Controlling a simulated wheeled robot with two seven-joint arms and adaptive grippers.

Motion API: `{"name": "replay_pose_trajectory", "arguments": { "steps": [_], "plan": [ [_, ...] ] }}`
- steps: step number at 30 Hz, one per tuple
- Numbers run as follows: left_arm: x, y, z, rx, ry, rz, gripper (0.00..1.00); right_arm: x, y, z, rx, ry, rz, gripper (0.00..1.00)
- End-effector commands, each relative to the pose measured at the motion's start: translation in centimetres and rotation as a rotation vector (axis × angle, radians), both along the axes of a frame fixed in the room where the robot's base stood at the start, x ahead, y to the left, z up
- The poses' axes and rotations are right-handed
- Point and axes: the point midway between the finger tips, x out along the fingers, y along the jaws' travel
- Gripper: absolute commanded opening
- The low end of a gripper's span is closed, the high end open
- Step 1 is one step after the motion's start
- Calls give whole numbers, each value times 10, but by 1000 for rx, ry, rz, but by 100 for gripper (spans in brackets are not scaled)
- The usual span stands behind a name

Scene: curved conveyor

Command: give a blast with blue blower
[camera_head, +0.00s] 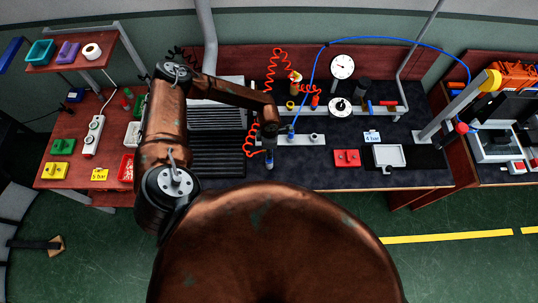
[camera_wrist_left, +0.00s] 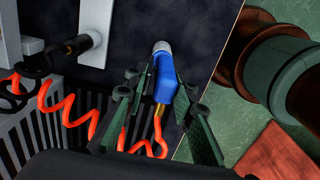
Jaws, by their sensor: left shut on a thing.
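The blue blower (camera_wrist_left: 165,82) is between the fingers of my left gripper (camera_wrist_left: 160,88) in the left wrist view, with a grey nozzle at its far end and a brass fitting at its near end. A red coiled hose (camera_wrist_left: 75,112) runs near it. In the head view, my left arm reaches in from the left, and my left gripper (camera_head: 268,132) is over the front of the dark bench top. The blue blower (camera_head: 269,161) shows just below it, close to the bench's front edge. The fingers are mostly hidden there. My right gripper is not in view.
A metal rail (camera_head: 300,140) lies just right of the gripper. A red block (camera_head: 346,158) and a light square tray (camera_head: 389,156) sit farther right. Black ribbed panels (camera_head: 217,150) are on the left. A thin blue hose (camera_head: 400,40) arches over the bench.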

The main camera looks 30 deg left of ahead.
Motion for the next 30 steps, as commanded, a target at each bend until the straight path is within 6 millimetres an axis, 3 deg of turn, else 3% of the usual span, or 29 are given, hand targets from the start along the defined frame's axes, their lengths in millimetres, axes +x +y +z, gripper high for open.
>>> {"name": "replay_pose_trajectory", "arguments": {
  "steps": [30],
  "plan": [
    [0,0,61,0,0,0,12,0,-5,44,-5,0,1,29]
  ]
}}
